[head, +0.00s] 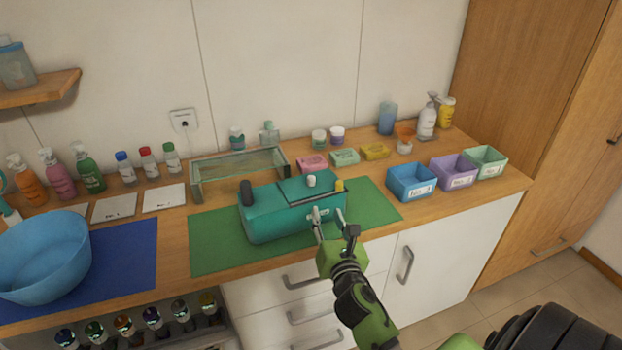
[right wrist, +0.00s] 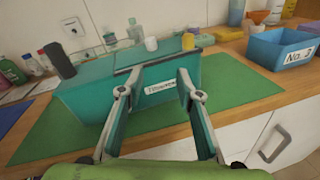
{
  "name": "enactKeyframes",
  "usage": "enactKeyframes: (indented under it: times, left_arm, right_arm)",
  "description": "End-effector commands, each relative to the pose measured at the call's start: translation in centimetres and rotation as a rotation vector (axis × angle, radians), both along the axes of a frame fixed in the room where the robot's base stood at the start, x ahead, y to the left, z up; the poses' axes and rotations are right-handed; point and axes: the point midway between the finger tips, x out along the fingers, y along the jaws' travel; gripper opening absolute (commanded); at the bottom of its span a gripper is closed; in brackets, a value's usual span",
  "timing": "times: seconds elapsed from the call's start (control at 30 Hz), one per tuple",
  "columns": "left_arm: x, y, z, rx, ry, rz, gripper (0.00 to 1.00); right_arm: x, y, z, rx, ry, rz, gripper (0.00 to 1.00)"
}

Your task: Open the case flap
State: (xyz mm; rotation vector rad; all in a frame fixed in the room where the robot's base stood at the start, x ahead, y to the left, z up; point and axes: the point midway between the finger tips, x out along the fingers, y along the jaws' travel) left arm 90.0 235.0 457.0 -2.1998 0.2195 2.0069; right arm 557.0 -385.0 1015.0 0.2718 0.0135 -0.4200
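The teal case (head: 275,222) sits on the green mat, with a white label on its front that also shows in the right wrist view (right wrist: 160,88). Its flap (head: 296,190) appears to lie flat on top, with a dark bar along the front edge. A white knob (head: 311,181) stands on top, a dark cylinder (head: 246,193) at the left end and a yellow piece (head: 339,185) at the right. My right gripper (head: 334,228) is open and empty in front of the case's right part, fingers either side of the label. My left gripper is not in view.
A glass box (head: 240,173) stands behind the case. Blue (head: 411,184), purple (head: 455,172) and green (head: 486,162) bins stand to the right. A blue bowl (head: 40,258) is at the left. The green mat (head: 215,250) is bare around the case.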

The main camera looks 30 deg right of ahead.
Motion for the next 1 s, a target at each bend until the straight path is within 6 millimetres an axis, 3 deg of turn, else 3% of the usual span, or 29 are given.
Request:
enactKeyframes:
  times: [0.1,0.23,0.37,0.8,1.0]
  left_arm:
    - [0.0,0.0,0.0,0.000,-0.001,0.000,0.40]
    - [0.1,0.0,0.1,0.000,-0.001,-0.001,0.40]
    - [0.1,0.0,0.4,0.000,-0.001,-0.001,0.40]
    - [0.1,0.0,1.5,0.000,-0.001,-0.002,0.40]
    - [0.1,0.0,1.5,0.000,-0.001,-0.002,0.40]
  right_arm:
    - [1.2,0.2,0.9,-0.190,0.024,0.043,0.33]
    - [1.9,0.2,1.2,-0.269,0.035,0.059,0.33]
    - [3.1,-0.3,1.4,-0.274,0.035,0.060,0.33]
    - [11.3,-3.3,1.3,-0.266,0.035,0.058,0.33]
    - [13.6,-4.2,1.2,-0.268,0.035,0.059,0.33]
